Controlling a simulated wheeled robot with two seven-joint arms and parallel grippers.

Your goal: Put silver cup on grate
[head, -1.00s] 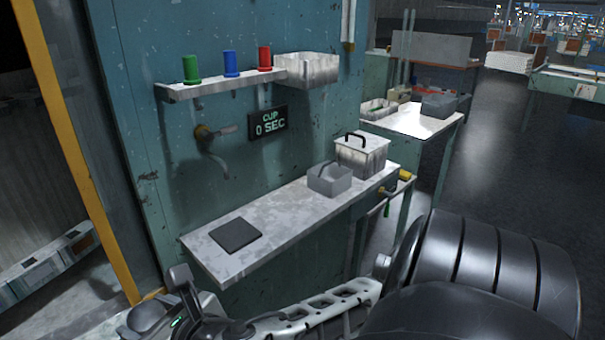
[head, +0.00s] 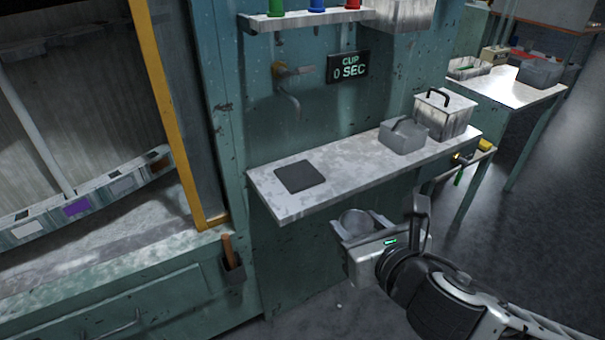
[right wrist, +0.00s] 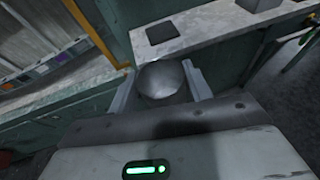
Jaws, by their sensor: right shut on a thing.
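The silver cup (head: 356,221) is held between the fingers of my right gripper (head: 358,226), in front of and below the shelf's front edge. In the right wrist view the cup (right wrist: 162,80) shows as a shiny round shape between the two fingers. A dark square plate, which looks like the grate (head: 299,176), lies flat on the left part of the shelf. It also shows beyond the cup in the right wrist view (right wrist: 163,32). Nothing is on the plate. My left gripper is not in view.
A tap (head: 290,103) sticks out of the wall above the plate. A display (head: 348,67) reads "CUP 0 SEC". A yellow post (head: 165,110) stands left.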

